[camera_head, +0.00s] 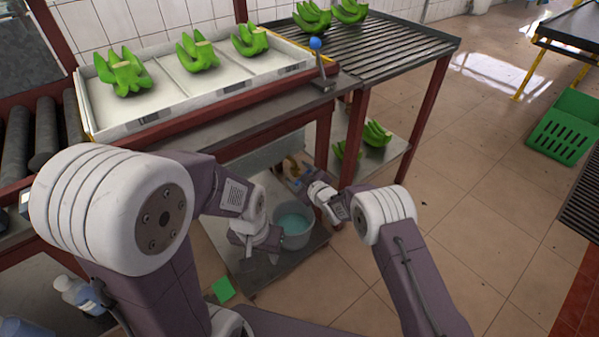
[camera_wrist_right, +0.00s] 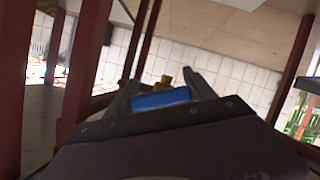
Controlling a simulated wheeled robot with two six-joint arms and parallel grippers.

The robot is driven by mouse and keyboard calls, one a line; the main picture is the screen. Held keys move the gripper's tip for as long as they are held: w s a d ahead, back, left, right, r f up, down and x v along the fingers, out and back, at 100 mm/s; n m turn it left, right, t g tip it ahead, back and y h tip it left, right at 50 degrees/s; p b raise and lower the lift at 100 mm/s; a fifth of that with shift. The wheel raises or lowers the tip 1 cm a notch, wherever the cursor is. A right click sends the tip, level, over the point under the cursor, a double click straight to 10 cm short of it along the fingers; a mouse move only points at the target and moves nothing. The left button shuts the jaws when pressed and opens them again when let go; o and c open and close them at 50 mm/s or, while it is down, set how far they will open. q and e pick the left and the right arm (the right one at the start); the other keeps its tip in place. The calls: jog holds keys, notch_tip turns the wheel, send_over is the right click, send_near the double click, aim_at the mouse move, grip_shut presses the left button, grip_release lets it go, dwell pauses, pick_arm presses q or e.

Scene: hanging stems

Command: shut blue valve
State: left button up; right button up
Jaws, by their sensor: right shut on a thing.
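The blue valve handle (camera_wrist_right: 160,99) shows in the right wrist view as a blue bar between the fingers of my right gripper (camera_wrist_right: 163,90). A brass-coloured valve part (camera_wrist_right: 163,82) shows just beyond it. My right gripper is shut on the blue handle. In the head view my right gripper (camera_head: 306,179) is low under the table, close to the brass fitting (camera_head: 291,167), and the arm hides most of the valve. My left gripper (camera_head: 250,252) is lower, in front of the bucket; its fingers are too small to judge.
A grey bucket (camera_head: 310,231) of bluish water stands on the lower shelf (camera_head: 262,272). A lever with a blue knob (camera_head: 315,43) stands on the table edge. A white tray (camera_head: 120,127) holds green banana bunches. Open tiled floor lies at right, with a green crate (camera_head: 563,128).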

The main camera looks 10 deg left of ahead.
jog(key=shift+s+m+g+y+p, duration=0.1)
jog(key=shift+m+g+y+p, duration=0.3)
jog(key=shift+m+g+p, duration=0.55)
jog(key=shift+s+a+f+m+g+y+p, duration=0.15)
jog(key=shift+m+g+y+p, duration=0.15)
jog(key=shift+m, duration=0.55)
jog(key=o, duration=1.4)
